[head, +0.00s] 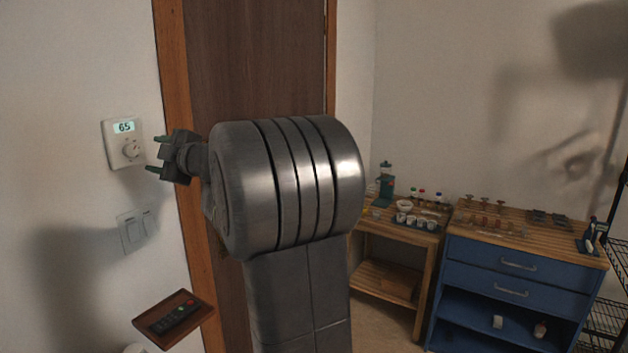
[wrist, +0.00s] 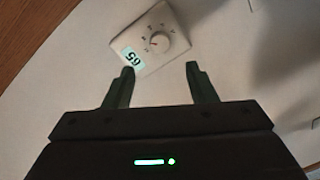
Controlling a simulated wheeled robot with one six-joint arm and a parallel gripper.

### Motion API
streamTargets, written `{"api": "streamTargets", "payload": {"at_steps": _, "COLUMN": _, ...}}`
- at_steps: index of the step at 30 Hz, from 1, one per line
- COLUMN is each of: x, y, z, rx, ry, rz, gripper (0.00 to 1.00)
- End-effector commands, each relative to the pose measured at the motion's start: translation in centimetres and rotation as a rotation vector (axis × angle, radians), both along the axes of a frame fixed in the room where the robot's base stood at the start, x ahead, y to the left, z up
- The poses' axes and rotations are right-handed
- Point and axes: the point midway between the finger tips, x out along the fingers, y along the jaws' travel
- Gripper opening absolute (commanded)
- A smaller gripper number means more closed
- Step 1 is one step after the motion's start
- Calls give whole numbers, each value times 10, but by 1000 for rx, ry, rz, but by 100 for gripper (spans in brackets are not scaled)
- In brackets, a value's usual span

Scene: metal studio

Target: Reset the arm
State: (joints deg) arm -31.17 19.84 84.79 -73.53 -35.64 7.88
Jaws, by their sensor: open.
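My gripper (head: 157,158) is stretched out to the left toward the wall in the head view. Its two fingers are apart and nothing is between them. In the wrist view my gripper (wrist: 160,72) also shows open and empty. A white thermostat (head: 117,143) with a round dial and a display reading 65 is on the wall just left of the fingers. In the wrist view the thermostat (wrist: 142,32) lies beyond the fingertips, tilted in the picture. The fingers appear apart from it.
A double light switch (head: 137,230) is below the thermostat. A wooden wall shelf (head: 150,323) holds a dark remote (head: 175,318). A brown door (head: 255,60) is behind my arm. A wooden table (head: 390,222) and a blue cabinet (head: 485,255) with small items stand at right.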

Motion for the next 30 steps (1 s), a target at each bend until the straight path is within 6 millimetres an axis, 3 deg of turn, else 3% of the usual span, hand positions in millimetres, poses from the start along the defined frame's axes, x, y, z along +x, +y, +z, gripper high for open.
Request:
{"api": "streamTargets", "payload": {"at_steps": 9, "x": 25, "y": 55, "z": -1, "rx": 0, "ry": 1, "rz": 1, "gripper": 51}}
{"api": "streamTargets", "payload": {"at_steps": 15, "x": 36, "y": 79, "z": -3, "rx": 0, "ry": 1, "rz": 0, "gripper": 51}}
{"api": "streamTargets", "payload": {"at_steps": 21, "x": 41, "y": 89, "z": -4, "rx": 1, "ry": 0, "rz": 0, "gripper": 51}}
{"api": "streamTargets", "payload": {"at_steps": 30, "x": 41, "y": 88, "z": -4, "rx": 5, "ry": 10, "rz": -1, "gripper": 51}}
